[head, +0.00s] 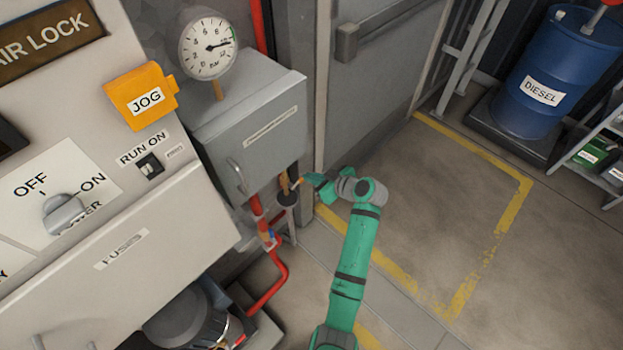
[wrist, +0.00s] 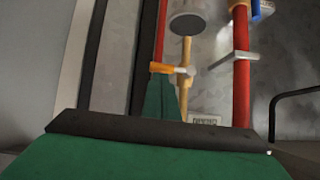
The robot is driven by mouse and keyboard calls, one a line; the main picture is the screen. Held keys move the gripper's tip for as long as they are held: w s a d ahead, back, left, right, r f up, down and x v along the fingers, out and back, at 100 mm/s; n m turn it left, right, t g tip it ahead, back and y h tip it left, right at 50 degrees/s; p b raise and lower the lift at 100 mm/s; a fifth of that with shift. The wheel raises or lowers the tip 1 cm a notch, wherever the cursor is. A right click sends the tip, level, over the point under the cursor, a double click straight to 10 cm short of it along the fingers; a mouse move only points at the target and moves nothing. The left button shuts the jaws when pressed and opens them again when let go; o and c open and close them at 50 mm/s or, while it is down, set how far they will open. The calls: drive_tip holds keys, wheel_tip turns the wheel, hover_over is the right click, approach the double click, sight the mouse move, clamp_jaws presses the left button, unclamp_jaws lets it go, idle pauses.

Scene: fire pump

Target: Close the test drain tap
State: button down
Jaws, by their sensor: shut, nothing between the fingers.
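The test drain tap appears to be the small tap with an orange lever (wrist: 168,69) on a thin brass pipe (wrist: 186,52) in the wrist view. The lever lies across the pipe. In the head view the brass pipe (head: 284,183) hangs below the grey cabinet, above a dark round cup. My gripper (head: 308,180) is just right of the pipe there. In the wrist view my gripper's green fingers (wrist: 164,82) are shut and empty, their tips at the lever. I cannot tell whether they touch it. The tips partly overlap the lever's near edge.
The dark cup (wrist: 185,22) and a red pipe (wrist: 241,70) are close to the tap. The grey cabinet (head: 245,125) with a pressure gauge (head: 208,46) stands above. A control panel (head: 120,240) is at left. The floor (head: 430,200) to the right is clear up to the diesel drum (head: 560,75).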

drive_tip(key=v, duration=1.4)
drive_tip(key=shift+s+f, duration=0.1)
drive_tip(key=s+a+f+m+t+h, duration=0.1)
drive_tip(key=s+a+f+m+h, duration=0.1)
drive_tip(key=s+f+m, duration=0.3)
drive_tip(key=s+a+f+t+h, duration=0.1)
drive_tip(key=s+a+f, duration=0.15)
drive_tip(key=f, duration=0.35)
drive_tip(key=s+a+f+m+t+h, duration=0.1)
drive_tip(key=s+f+m+h, duration=0.1)
drive_tip(key=s, duration=0.3)
drive_tip(key=s+a+f+m+h, duration=0.1)
drive_tip(key=s+f+h, duration=0.1)
drive_tip(key=s, duration=0.4)
drive_tip(key=s+a+r+t, duration=0.1)
drive_tip(key=s+r+t, duration=0.1)
drive_tip(key=s+r, duration=0.7)
drive_tip(key=s+a+r+t+h, duration=0.1)
drive_tip(key=s+a+r+t, duration=0.1)
drive_tip(key=s+r, duration=0.6)
drive_tip(key=s, duration=0.3)
drive_tip(key=shift+r+m+t, duration=0.3)
drive_tip(key=shift+r+m, duration=0.1)
